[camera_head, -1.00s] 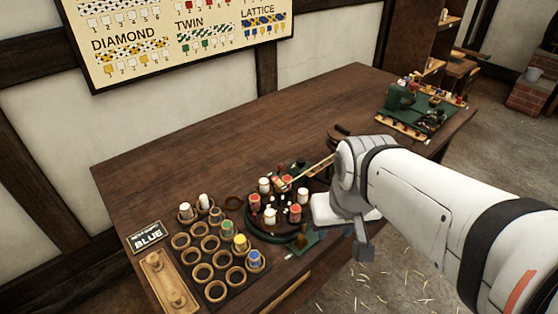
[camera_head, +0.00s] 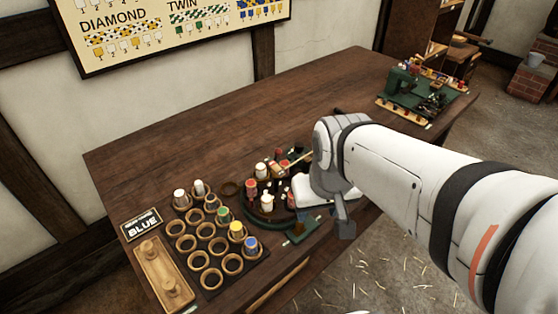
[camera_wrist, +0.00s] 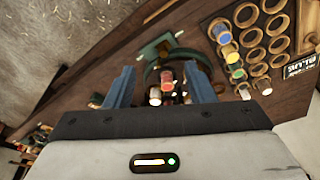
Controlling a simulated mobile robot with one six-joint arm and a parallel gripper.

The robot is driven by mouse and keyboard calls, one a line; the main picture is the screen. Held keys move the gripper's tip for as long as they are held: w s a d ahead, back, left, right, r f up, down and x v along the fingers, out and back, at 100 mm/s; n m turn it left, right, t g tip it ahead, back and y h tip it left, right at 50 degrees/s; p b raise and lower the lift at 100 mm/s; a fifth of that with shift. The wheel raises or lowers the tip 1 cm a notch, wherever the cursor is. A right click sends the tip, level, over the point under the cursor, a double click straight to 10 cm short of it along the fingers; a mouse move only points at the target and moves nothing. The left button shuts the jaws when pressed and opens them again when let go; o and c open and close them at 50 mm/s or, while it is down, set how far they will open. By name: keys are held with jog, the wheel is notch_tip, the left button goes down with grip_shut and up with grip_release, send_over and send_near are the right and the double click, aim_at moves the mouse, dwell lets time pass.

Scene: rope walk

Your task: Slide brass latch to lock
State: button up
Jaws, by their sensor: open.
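My gripper (camera_wrist: 160,78) is open in the wrist view, its two blue fingers apart with nothing held between them. Beyond the fingers is a round dark green braiding stand with red and white bobbins (camera_wrist: 167,78). The same stand (camera_head: 250,216) is in the head view, its right side covered by my wrist. A green plate (camera_head: 303,231) juts from its front edge, with a small brass-coloured piece (camera_head: 299,228) on it. The plate also shows in the wrist view (camera_wrist: 152,48), with a small brass-coloured spot (camera_wrist: 179,34). I cannot tell whether this is the latch or how it is set.
A rack of wooden rings (camera_head: 208,262) with several coloured bobbins stands left of the stand. A green machine (camera_head: 405,86) is at the far right. The table's back middle is clear.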

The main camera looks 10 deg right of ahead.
jog(key=x, duration=0.1)
jog(key=b+x, duration=0.1)
jog(key=x, duration=0.1)
jog(key=shift+s+f+b, duration=0.25)
jog(key=shift+f+b, duration=0.05)
jog(key=shift+b, duration=0.05)
jog(key=shift+c, duration=0.3)
